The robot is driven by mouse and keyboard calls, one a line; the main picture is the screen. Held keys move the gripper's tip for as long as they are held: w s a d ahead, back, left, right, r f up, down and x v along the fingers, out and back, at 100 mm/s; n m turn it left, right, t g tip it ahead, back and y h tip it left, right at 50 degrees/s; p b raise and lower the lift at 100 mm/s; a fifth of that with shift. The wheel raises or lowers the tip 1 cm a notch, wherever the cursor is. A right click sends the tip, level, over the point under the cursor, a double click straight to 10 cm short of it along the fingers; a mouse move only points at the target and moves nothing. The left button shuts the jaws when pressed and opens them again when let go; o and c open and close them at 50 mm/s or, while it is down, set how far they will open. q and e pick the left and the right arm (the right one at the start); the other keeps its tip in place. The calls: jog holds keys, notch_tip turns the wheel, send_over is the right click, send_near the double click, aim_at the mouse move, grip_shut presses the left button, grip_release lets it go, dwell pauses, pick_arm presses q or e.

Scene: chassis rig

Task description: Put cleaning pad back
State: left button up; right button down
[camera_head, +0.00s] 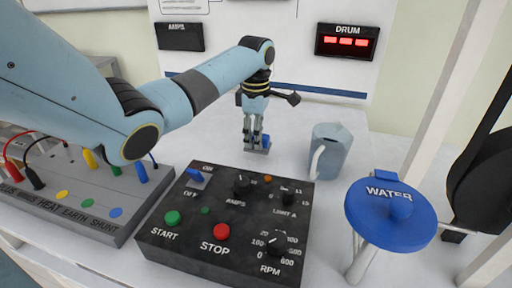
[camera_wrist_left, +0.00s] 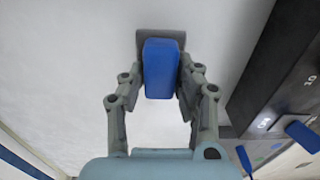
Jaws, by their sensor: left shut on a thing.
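The cleaning pad is a grey plate (camera_head: 258,151) with a blue block-shaped handle (camera_head: 265,140), behind the black control box. In the left wrist view the blue handle (camera_wrist_left: 161,68) stands between the fingers, with the grey plate (camera_wrist_left: 150,36) showing behind it. My left gripper (camera_head: 254,138) points down and is shut on the blue handle; it also shows in the left wrist view (camera_wrist_left: 163,80). The pad is at or close to the white bench top; I cannot tell whether it touches. My right gripper is not in view.
The control box (camera_head: 190,240) with knobs and buttons is in front of the pad. A grey-blue jug (camera_head: 332,150) stands to the right, then a blue WATER wheel (camera_head: 390,215). A terminal box (camera_head: 85,205) with leads is at left. White bench around the pad is clear.

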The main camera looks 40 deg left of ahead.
pick_arm(q)
notch_tip(320, 180, down, 3)
jog(key=shift+r+b, duration=0.1)
jog(key=shift+b, duration=0.2)
jog(key=shift+f, duration=0.2)
jog(key=o, duration=1.1)
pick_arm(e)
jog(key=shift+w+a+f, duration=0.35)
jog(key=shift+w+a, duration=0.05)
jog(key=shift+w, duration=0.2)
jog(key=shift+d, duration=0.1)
pick_arm(q)
jog(key=shift+r, duration=0.35)
notch_tip(320, 180, up, 12)
jog(key=shift+f+p, duration=0.25)
jog(key=shift+p, duration=0.9)
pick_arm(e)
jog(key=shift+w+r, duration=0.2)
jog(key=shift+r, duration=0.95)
